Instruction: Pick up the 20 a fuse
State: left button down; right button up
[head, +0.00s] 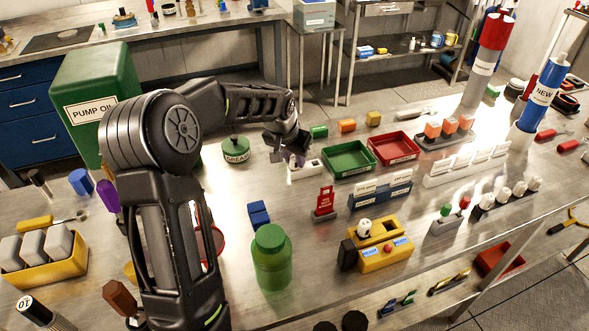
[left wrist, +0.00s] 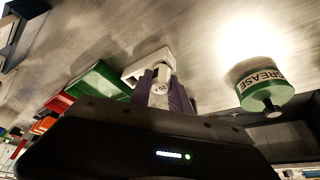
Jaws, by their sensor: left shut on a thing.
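My left gripper (head: 291,158) reaches down at a small white holder (head: 308,169) on the metal bench, left of a green tray. In the left wrist view its purple fingers (left wrist: 163,92) are shut on a pale, block-like fuse (left wrist: 160,88). The fuse carries a small dark label that I cannot read for certain. The white holder (left wrist: 148,64) is right by the fingertips; whether the fuse still sits in it I cannot tell. In the head view the gripper hides the fuse. My right gripper is not in view.
A green grease tin (head: 236,150) stands left of the gripper. The green tray (head: 349,160) and a red tray (head: 394,149) lie to the right. Small green (head: 319,132), orange (head: 347,126) and yellow (head: 373,118) blocks stand behind. A red tag stand (head: 324,203) is in front.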

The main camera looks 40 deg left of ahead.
pick_arm(q)
notch_tip(320, 180, up, 10)
jog(key=shift+r+b, duration=0.1)
jog(key=shift+b, duration=0.45)
dwell(0.7)
